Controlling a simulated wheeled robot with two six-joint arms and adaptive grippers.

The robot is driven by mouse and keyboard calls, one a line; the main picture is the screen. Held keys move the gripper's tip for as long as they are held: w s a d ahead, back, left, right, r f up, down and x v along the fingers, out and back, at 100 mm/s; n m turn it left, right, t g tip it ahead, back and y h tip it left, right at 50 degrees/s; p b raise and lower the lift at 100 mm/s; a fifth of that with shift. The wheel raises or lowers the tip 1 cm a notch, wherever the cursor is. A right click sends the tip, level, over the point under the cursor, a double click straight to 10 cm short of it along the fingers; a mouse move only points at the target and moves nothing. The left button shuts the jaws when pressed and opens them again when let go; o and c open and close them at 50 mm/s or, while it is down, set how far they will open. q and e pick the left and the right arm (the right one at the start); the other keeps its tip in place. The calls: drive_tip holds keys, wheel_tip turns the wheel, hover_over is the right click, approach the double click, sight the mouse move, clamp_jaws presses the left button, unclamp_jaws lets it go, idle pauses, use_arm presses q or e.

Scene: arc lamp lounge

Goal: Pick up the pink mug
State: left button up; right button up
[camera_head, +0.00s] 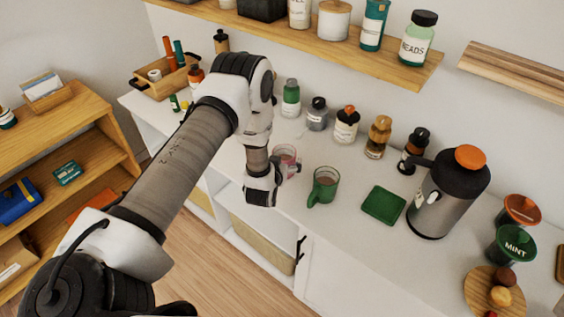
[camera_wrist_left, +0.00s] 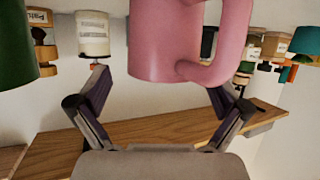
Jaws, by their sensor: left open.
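The pink mug (camera_head: 285,154) stands on the white counter, left of a green mug (camera_head: 323,188), partly hidden by my left gripper (camera_head: 281,172). In the left wrist view the pink mug (camera_wrist_left: 165,45) appears inverted and cut off by the top edge, its handle on the right. My left gripper (camera_wrist_left: 160,90) is open, its fingers spread to either side of the mug in that view. I see no clear grip contact. My right gripper is not in view.
A green square coaster (camera_head: 384,205) and a steel jug (camera_head: 447,195) stand to the right. Several bottles, among them a green one (camera_head: 291,98), line the wall behind. A wooden shelf (camera_head: 350,50) with jars hangs above. The counter's front edge is close to the mugs.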

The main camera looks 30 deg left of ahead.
sight(288, 153)
use_arm(q)
drive_tip(key=shift+x, duration=1.35)
drive_tip(key=shift+s+a, duration=0.1)
drive_tip(key=shift+a, duration=0.1)
drive_tip(key=c, duration=1.6)
